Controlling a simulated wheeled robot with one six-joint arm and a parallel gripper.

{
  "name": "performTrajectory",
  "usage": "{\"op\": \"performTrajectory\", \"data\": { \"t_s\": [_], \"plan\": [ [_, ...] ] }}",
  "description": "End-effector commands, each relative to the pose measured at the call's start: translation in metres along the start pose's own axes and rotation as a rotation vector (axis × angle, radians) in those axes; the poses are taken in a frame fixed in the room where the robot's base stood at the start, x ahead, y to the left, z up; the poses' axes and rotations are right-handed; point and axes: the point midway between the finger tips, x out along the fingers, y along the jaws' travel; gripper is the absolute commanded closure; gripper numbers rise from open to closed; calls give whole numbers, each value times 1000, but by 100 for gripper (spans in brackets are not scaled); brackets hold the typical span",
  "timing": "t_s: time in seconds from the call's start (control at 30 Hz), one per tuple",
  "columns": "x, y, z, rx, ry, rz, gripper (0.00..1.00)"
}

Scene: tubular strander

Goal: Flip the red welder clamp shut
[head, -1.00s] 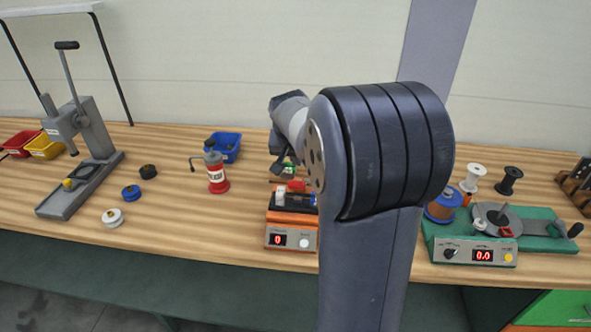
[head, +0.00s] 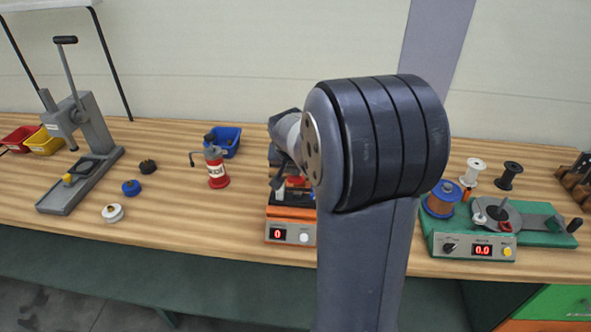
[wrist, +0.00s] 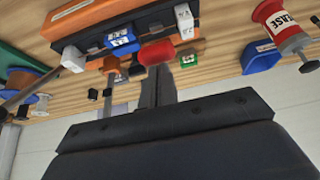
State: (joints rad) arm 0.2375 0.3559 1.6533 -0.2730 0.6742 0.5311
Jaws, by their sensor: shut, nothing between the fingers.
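The welder (head: 291,233) is an orange and grey box with a red "0" display, near the front edge of the bench. Its red clamp (head: 296,181) shows just above its black top, partly hidden by my arm. In the wrist view, the red clamp (wrist: 157,52) is a rounded red piece next to the welder's black top (wrist: 140,25). My gripper (wrist: 158,72) is shut and empty, its fingertips right at the red clamp. I cannot tell whether they touch it. In the head view my gripper (head: 277,182) is over the welder's left side.
A red can (head: 216,168) and a blue bin (head: 227,142) stand left of the welder. A green-based winder (head: 500,240) with spools is on the right. A grey lever press (head: 85,150) stands far left.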

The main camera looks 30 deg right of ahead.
Motion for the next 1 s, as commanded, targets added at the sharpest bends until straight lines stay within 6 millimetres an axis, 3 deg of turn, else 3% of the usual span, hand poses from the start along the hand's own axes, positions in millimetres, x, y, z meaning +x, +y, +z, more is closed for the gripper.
{"op": "performTrajectory", "data": {
  "t_s": [1.0],
  "plan": [
    [34, 0, 50, -1, 326, -1, 100]
  ]
}}
